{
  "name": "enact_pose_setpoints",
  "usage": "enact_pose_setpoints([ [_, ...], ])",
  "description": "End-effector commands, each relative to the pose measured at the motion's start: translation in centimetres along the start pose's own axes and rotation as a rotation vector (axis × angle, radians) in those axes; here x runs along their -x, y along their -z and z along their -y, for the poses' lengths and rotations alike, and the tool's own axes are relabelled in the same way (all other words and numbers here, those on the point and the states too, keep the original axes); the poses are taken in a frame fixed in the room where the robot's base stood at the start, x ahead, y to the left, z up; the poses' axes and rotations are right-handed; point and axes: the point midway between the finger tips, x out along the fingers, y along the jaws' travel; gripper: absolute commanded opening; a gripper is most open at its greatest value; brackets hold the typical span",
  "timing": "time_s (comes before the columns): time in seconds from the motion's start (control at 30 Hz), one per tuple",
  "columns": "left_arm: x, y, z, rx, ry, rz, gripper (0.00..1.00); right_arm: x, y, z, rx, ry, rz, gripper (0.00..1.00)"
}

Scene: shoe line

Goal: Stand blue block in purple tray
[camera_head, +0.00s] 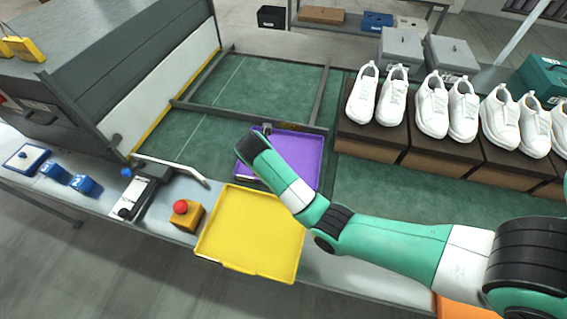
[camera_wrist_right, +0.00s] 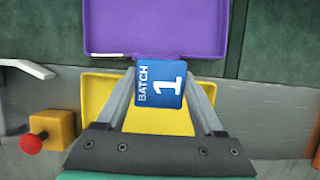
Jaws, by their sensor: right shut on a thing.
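A blue block (camera_wrist_right: 160,84) with a white "BATCH 1" label is between the fingers of my right gripper (camera_wrist_right: 160,92), which is shut on it in the right wrist view. The purple tray (camera_wrist_right: 155,20) lies just beyond the block there, and the block's top overlaps its near edge. I cannot tell the block's height above the tray. In the head view the purple tray (camera_head: 308,150) is partly covered by my right arm, and the held block and fingers are hidden. My left gripper is not in view.
The yellow tray (camera_head: 225,240) lies in front of the purple one. A red-button box (camera_head: 190,215) and a black device (camera_head: 145,187) stand to its left. More blue blocks (camera_head: 85,184) sit farther left. White shoes (camera_head: 375,95) on brown boxes stand right.

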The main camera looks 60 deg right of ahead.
Motion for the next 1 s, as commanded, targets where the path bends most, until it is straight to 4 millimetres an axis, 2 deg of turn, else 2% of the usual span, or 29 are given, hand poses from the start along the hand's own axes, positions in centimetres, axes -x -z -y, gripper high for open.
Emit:
enact_pose_setpoints([
  [0.03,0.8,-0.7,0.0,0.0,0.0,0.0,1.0,-1.6,-0.9,0.3,-0.007,0.003,0.0,0.07],
  [0.2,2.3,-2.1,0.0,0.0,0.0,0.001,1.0,-5.7,-4.6,1.1,-0.007,0.003,0.0,0.07],
  [0.3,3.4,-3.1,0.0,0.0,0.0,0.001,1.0,-8.6,-5.5,1.4,-0.003,0.003,-0.002,0.07],
  [0.4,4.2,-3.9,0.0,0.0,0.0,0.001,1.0,-10.8,-6.2,1.5,-0.003,0.001,0.0,0.07],
  [0.5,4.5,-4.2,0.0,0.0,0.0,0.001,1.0,-11.8,-6.7,1.6,-0.001,0.001,0.0,0.07],
  [0.67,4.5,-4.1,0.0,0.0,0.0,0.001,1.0,-12.0,-7.0,1.6,-0.001,-0.001,0.0,0.07],
  [0.77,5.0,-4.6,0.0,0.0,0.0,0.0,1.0,-13.1,-7.1,1.8,-0.002,0.0,0.0,0.07],
  [0.9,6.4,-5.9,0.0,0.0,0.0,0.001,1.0,-15.5,-6.0,1.7,0.0,0.0,-0.001,0.07],
  [1.0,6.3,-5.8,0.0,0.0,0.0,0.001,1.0,-15.6,-5.9,1.7,-0.001,-0.001,0.0,0.07],
])
